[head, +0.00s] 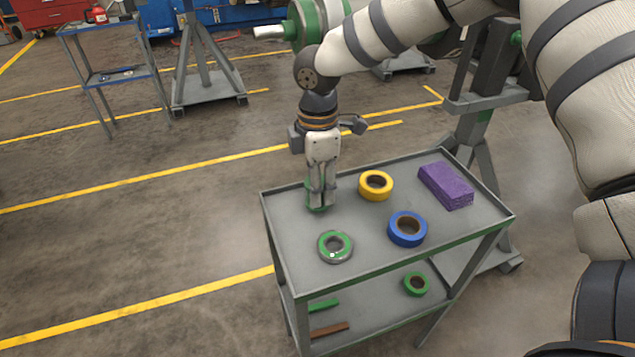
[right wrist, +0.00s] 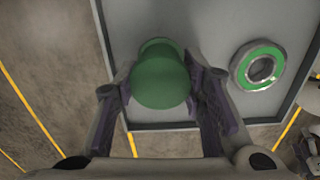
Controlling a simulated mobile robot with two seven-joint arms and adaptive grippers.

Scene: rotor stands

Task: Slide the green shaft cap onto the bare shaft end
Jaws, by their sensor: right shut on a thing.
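The green shaft cap (head: 316,208) is at the back left of the grey cart's top, mostly covered by my gripper in the head view. In the right wrist view the round cap (right wrist: 160,76) sits between the fingers. My right gripper (head: 321,198) points down and is shut on the cap, with a finger on each side. Whether the cap touches the cart top is hard to tell. A pale bare shaft end (head: 269,32) sticks out to the left from the green and white rotor (head: 308,22), partly hidden by my arm. My left gripper is not in view.
The cart top (head: 290,215) also holds a green-and-grey ring (head: 335,247), yellow tape (head: 376,186), blue tape (head: 407,229) and a purple block (head: 446,186). Green tape (head: 416,284) lies on the lower shelf. A grey stand (head: 487,80) rises behind the cart.

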